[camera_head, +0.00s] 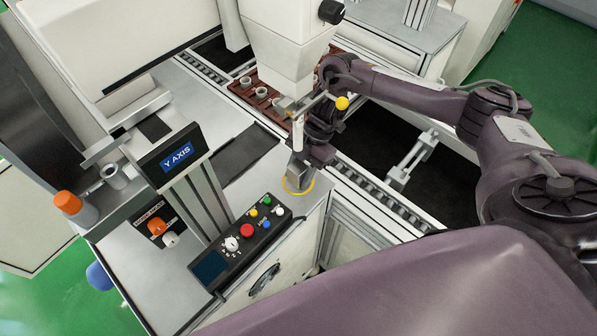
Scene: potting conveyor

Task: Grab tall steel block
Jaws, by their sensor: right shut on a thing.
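The tall steel block (297,179) is a grey metal piece at the front corner of the light grey worktop, inside a yellow ring (289,190) marked there. My right gripper (306,168) reaches down to it from the upper right and is shut on it. The fingers and dark wrist cover part of the block. I cannot tell whether its bottom touches the worktop. My left gripper is not in view.
A control box (240,240) with coloured buttons stands left of the block. A white hopper (285,45) with a nozzle hangs just behind my gripper. A brown tray with cups (262,92) sits on the conveyor. A "Y AXIS" post (176,156) stands left.

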